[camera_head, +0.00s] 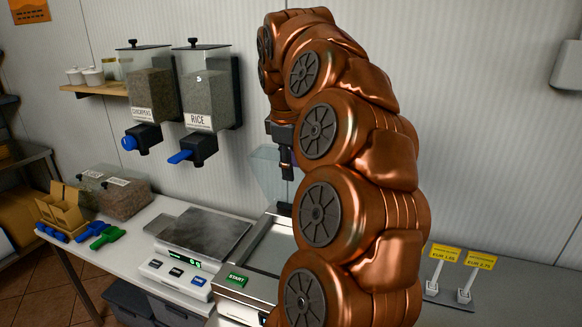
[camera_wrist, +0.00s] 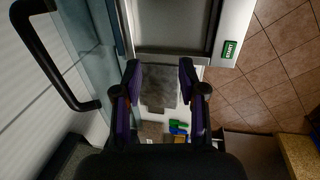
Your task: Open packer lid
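The packer (camera_head: 255,283) is a steel machine with a green START button, partly hidden behind my arm. Its button side also shows at the top of the wrist view (camera_wrist: 232,28). Its clear bluish lid (camera_head: 264,168) appears raised, standing up from the back of the packer. In the wrist view the lid's glass (camera_wrist: 85,38) is seen at the left, with a black bar handle (camera_wrist: 40,62) beside it. My gripper (camera_wrist: 160,68) is open and empty. It points down above the packer, to the right of the handle and apart from it. In the head view it also shows (camera_head: 286,172).
A scale (camera_head: 205,233) stands left of the packer. Green and blue scoops (camera_head: 103,236), a cardboard box (camera_head: 62,205) and clear bins (camera_head: 120,195) are at the counter's left. Chickpea and rice dispensers (camera_head: 205,95) hang on the wall. Yellow price tags (camera_head: 480,260) stand at right.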

